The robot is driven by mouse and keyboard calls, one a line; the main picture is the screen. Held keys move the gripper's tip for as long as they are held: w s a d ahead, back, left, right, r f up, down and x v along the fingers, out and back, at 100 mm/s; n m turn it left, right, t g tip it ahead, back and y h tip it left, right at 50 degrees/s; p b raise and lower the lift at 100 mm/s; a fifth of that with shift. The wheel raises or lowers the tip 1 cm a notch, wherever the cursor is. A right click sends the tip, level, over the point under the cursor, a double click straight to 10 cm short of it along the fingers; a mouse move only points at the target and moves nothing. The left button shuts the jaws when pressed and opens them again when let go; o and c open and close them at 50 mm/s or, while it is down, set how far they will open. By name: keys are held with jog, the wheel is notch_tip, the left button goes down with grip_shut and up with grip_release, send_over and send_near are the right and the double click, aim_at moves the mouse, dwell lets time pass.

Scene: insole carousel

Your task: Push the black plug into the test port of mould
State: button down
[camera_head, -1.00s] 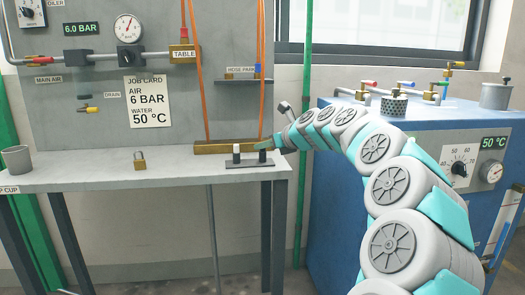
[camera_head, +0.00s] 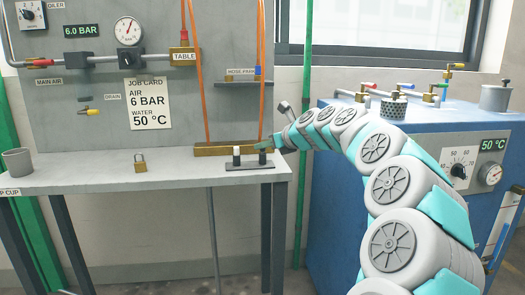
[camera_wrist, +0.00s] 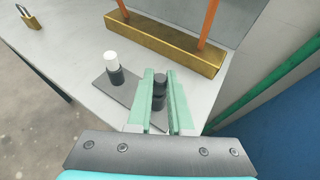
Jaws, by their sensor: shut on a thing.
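The black plug (camera_wrist: 159,82) stands upright on a small dark plate (camera_wrist: 120,88) at the right end of the table. My gripper (camera_wrist: 160,74) has its two green fingers on either side of the plug and is shut on it. In the head view my gripper (camera_head: 268,144) reaches the plate from the right, and the plug (camera_head: 262,156) shows below the fingers. A white-topped dark plug (camera_wrist: 113,67) stands beside it on the same plate. I cannot make out a mould or its test port in these views.
A brass bar (camera_head: 225,149) with two orange hoses lies behind the plate. A padlock (camera_head: 140,162) and a grey cup (camera_head: 18,161) stand on the table (camera_head: 100,178). A blue machine (camera_head: 340,190) with fittings stands at the right.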

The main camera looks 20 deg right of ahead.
jog(key=shift+r+p, duration=0.7)
jog(key=shift+r, duration=0.05)
jog(key=shift+r, duration=0.1)
jog(key=shift+r+p, duration=0.85)
jog(key=shift+r, duration=0.2)
notch_tip(320, 180, up, 7)
dwell(0.4)
